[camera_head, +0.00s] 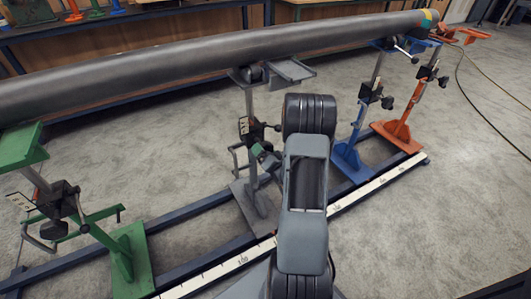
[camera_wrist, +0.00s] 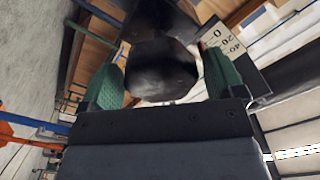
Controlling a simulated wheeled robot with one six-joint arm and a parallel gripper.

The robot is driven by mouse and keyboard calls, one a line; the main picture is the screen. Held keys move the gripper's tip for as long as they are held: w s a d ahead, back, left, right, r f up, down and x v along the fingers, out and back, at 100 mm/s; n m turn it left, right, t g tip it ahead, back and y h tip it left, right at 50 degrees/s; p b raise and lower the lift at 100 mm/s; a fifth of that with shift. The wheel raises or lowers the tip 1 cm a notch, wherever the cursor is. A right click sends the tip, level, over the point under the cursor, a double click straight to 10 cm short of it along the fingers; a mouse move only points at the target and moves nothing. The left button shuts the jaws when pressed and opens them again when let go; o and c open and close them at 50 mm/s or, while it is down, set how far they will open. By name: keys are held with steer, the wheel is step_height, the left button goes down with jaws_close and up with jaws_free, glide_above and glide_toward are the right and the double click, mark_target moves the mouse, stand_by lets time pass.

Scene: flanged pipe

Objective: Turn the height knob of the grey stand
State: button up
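The grey stand (camera_head: 250,105) stands on the rail under the long pipe, near the middle of the head view. My gripper (camera_head: 259,150) is at its height mechanism, coming from the right. In the wrist view a black rounded knob (camera_wrist: 162,75) sits between the two green fingers of my gripper (camera_wrist: 163,82). A narrow gap shows between each finger and the knob, so the gripper looks open around it. In the head view the knob cannot be made out clearly beside my gripper. A scale plate (camera_wrist: 222,40) shows near the knob in the wrist view.
The grey pipe (camera_head: 180,57) runs across above the stands. A green stand (camera_head: 128,255) is at the left; blue (camera_head: 347,155) and orange (camera_head: 398,130) stands are at the right. A floor rail with a white ruler (camera_head: 375,184) passes below. Open floor (camera_head: 440,220) lies at the right.

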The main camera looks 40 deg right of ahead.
steer(key=shift+o, duration=0.7)
steer(key=s+a+p, duration=0.2)
steer(key=s+p, duration=0.3)
steer(key=s, duration=0.8)
steer(key=shift+s, duration=0.35)
